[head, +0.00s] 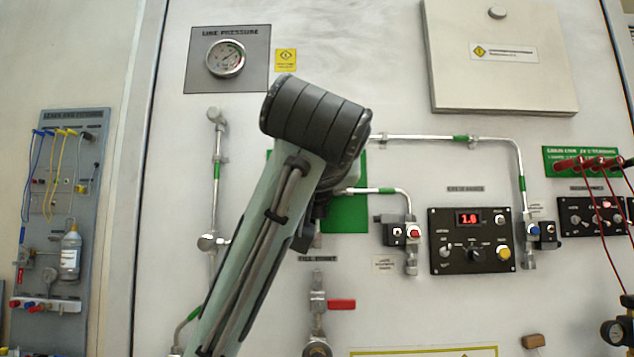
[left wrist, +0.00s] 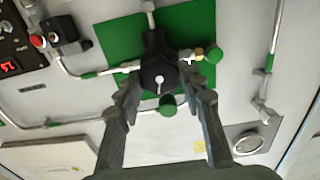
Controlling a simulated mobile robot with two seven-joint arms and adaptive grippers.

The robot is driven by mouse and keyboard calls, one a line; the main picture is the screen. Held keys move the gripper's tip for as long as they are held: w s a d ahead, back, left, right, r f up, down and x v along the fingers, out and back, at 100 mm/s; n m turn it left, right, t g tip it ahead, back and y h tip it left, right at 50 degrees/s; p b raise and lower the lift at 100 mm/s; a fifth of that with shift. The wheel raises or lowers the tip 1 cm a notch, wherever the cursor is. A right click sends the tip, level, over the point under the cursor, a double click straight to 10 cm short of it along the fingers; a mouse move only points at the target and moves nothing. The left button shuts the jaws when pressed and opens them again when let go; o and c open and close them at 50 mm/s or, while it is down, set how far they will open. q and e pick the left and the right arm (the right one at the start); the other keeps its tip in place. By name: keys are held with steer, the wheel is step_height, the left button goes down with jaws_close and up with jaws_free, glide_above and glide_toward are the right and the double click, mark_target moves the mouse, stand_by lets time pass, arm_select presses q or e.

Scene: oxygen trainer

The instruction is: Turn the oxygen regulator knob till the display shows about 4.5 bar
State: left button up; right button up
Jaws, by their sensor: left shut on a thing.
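The black regulator knob (left wrist: 159,74) with a pale pointer mark is in the middle of the left wrist view, in front of a green plate (left wrist: 110,38). My left gripper (left wrist: 162,84) has one finger on each side of the knob and is shut on it. In the head view my left arm covers the knob and most of the green plate (head: 346,213). The red digital display (head: 468,218) seems to read 1.8; its last digit is small and not certain. The display also shows at the left edge of the left wrist view (left wrist: 9,66). My right gripper is not in view.
Metal pipes (head: 430,137) and valves run around the green plate. A line pressure gauge (head: 225,58) is at the upper left. The black control panel (head: 448,255) is right of my arm. A red-handled valve (head: 341,304) is below. Red cables (head: 606,225) hang at the right.

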arm_select(q)
steer(key=shift+d+m+p, duration=0.1)
steer(key=shift+m+p, duration=0.5)
steer(key=shift+m, duration=5)
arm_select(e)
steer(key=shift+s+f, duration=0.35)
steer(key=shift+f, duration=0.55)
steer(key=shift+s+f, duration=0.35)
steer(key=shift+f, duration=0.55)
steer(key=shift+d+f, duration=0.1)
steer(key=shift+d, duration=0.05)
arm_select(q)
steer(key=o, duration=1)
steer(key=shift+o, duration=0.8)
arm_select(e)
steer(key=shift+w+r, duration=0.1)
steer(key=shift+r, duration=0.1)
